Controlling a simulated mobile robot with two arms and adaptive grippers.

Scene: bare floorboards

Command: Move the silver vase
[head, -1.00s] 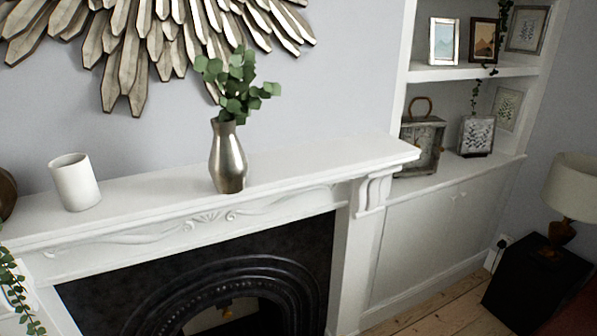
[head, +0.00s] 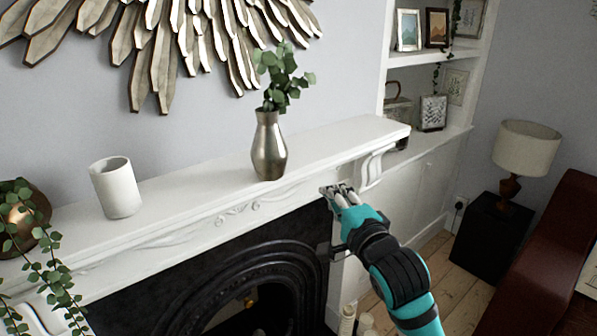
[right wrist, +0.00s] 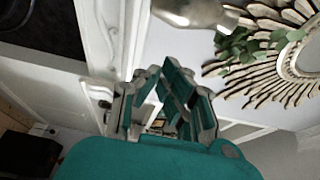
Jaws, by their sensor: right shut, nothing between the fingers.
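The silver vase (head: 268,152) stands upright on the white mantelpiece (head: 340,140), with green leafy stems (head: 282,80) in its neck. It also shows at the top of the right wrist view (right wrist: 195,12). My right gripper (head: 338,192) is in front of the mantelpiece's front edge, to the right of and lower than the vase, and apart from it. Its fingers (right wrist: 168,88) are shut and empty. My left gripper is not in view.
A white cup (head: 117,188) stands left of the vase. A copper pot (head: 22,215) with a trailing plant is at the far left. The mantel right of the vase is clear. A metal sunburst decoration (head: 165,40) hangs above. A lamp (head: 525,148) stands at the right.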

